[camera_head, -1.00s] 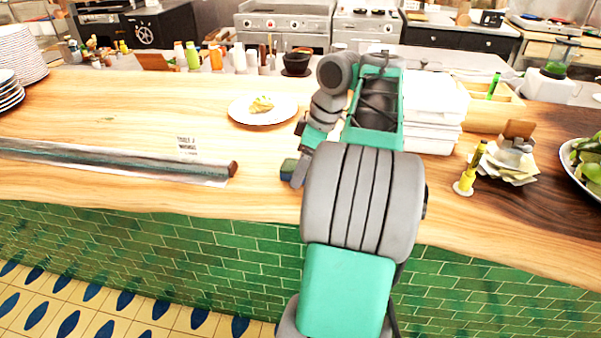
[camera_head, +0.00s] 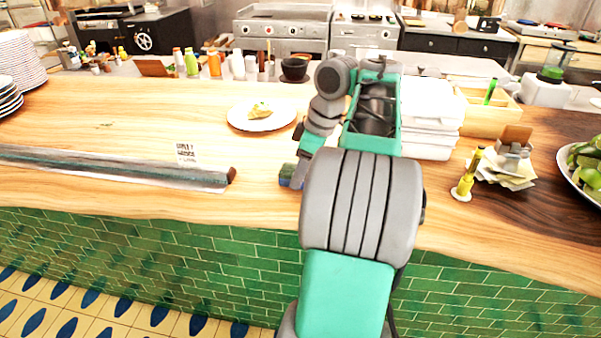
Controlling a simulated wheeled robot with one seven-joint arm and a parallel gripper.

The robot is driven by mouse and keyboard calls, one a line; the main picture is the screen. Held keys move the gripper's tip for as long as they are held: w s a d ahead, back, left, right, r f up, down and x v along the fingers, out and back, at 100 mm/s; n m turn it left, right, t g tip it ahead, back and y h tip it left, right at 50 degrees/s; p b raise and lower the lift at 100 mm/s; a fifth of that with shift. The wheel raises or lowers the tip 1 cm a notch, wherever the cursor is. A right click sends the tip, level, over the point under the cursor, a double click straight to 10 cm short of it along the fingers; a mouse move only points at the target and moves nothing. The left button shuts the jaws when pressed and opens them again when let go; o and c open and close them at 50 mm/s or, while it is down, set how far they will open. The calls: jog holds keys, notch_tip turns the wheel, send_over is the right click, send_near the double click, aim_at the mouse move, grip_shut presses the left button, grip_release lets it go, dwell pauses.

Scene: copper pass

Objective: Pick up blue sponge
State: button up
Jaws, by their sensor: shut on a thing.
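The blue sponge (camera_head: 286,174), with a green side, is at the near part of the wooden counter, just left of my arm. Only its left part shows; my arm hides the rest. My gripper (camera_head: 297,176) is down at the sponge and shut on it. The fingers are mostly hidden behind my arm links. I cannot tell whether the sponge touches the counter.
A long wrapped roll (camera_head: 120,167) lies to the left. White stacked containers (camera_head: 430,118) and a yellow stand (camera_head: 467,180) are to the right.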

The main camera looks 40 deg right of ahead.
notch_tip(320, 180, up, 4)
jog(key=shift+f+p, duration=0.25)
jog(key=shift+p, duration=0.9)
jog(key=s+a+r+p, duration=0.2)
jog(key=s+a+r, duration=0.1)
jog(key=a, duration=0.3)
jog(key=s+a+r+p, duration=0.2)
jog(key=s+a+r, duration=0.1)
jog(key=a+r, duration=0.3)
jog(key=shift+s+a+p, duration=0.25)
jog(key=shift+s+p, duration=0.05)
jog(key=o, duration=0.7)
jog(key=c, duration=0.6)
